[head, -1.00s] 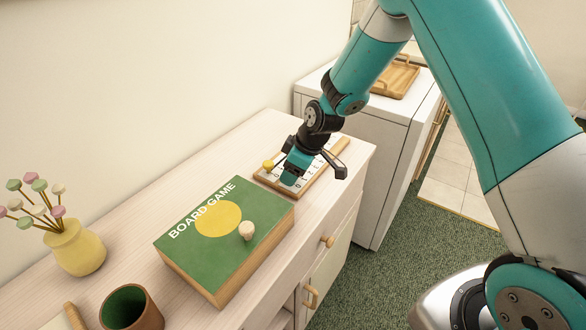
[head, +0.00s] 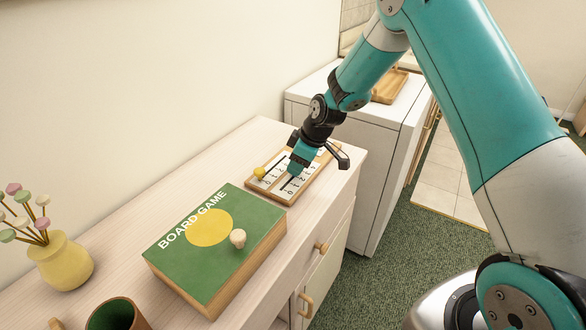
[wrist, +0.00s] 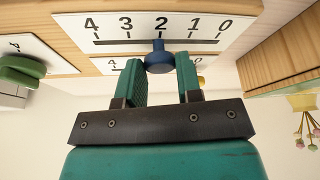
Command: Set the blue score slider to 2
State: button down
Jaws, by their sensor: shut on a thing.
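The score board (head: 262,191) lies on the cabinet top, a wooden frame with white number strips. In the wrist view the blue slider (wrist: 159,60) sits on its track at the numeral 2, on a strip (wrist: 205,42) marked 4 to 0. My gripper (wrist: 159,68) is shut on the blue slider's knob, one finger on each side. In the head view my gripper (head: 295,170) is down at the board and hides the blue slider. A yellow slider knob (head: 260,173) sits near the board's left end. A green knob (wrist: 20,72) shows at left in the wrist view.
A green board game box (head: 190,263) with a pale knob-like piece (head: 238,238) on top lies in front of the board. A yellow vase (head: 62,262) and a brown cup (head: 117,315) stand nearer. A white appliance (head: 345,118) with a wooden tray (head: 388,87) stands beyond.

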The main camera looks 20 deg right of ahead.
jog(key=c, duration=0.8)
grip_release()
jog(key=shift+r, duration=0.1)
jog(key=b+v, duration=0.1)
jog(key=v, duration=1.6)
jog(key=shift+d, duration=0.1)
jog(key=shift+r, duration=0.1)
jog(key=s+a+r+m+g, duration=0.1)
jog(key=s+a+r, duration=0.4)
jog(key=s+a, duration=0.7)
jog(key=s, duration=0.5)
jog(key=s+a+m+g, duration=0.1)
jog(key=s, duration=0.5)
jog(key=s+a+m, duration=0.1)
jog(key=s, duration=0.6)
jog(key=shift+a+g+y, duration=0.4)
